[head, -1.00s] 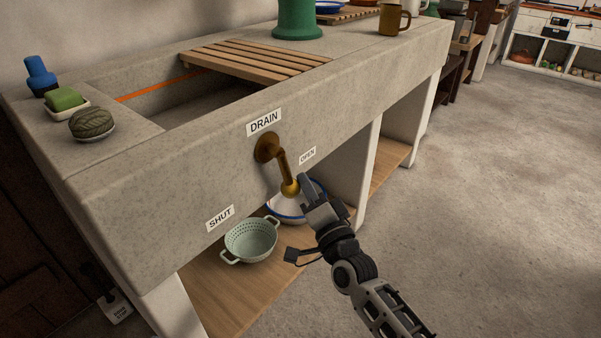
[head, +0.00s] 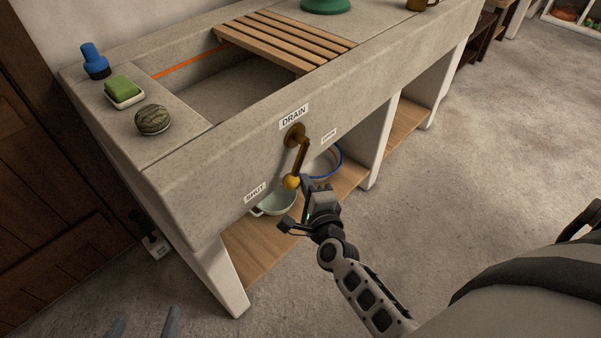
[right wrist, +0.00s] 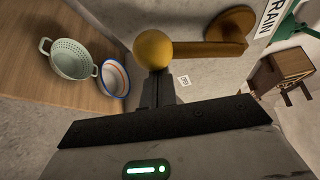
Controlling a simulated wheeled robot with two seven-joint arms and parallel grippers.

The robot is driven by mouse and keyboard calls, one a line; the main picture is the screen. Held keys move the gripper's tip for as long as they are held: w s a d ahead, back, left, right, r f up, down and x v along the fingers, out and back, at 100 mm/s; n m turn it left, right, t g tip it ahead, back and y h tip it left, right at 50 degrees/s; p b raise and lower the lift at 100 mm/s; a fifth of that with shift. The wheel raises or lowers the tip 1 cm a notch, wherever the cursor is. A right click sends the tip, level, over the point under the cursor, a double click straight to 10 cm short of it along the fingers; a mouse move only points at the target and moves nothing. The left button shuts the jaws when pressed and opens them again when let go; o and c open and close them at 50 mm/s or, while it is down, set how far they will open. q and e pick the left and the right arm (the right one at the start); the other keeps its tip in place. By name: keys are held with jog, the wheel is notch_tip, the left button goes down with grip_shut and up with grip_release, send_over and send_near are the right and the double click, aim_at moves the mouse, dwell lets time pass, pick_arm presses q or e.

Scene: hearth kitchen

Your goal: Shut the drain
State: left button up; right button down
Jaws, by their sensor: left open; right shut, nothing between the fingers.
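The brass drain lever (head: 303,157) hangs from its round pivot on the stone sink's front, under the DRAIN label (head: 294,116). It points down, between the SHUT label (head: 255,192) and the OPEN label (head: 329,135). Its ball knob (head: 291,182) also shows in the right wrist view (right wrist: 153,49). My right gripper (head: 306,184) is shut and empty, its tips at the knob's right side; they look close to or touching it. The tips show just below the knob in the wrist view (right wrist: 158,85). My left gripper (head: 143,325) is open and empty at the bottom left edge.
A green colander (head: 274,203) and a blue-rimmed bowl (head: 328,162) sit on the wooden shelf below the sink. A brush (head: 95,62), green soap (head: 123,88) and a striped round object (head: 152,120) rest on the sink ledge. The floor at right is clear.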

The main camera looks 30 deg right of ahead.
jog(key=shift+a, duration=0.25)
dwell(0.3)
jog(key=d+f+b, duration=0.1)
jog(key=d, duration=0.3)
jog(key=v, duration=0.9)
jog(key=shift+s+p, duration=0.3)
jog(key=shift+p, duration=0.05)
jog(key=shift+r, duration=0.15)
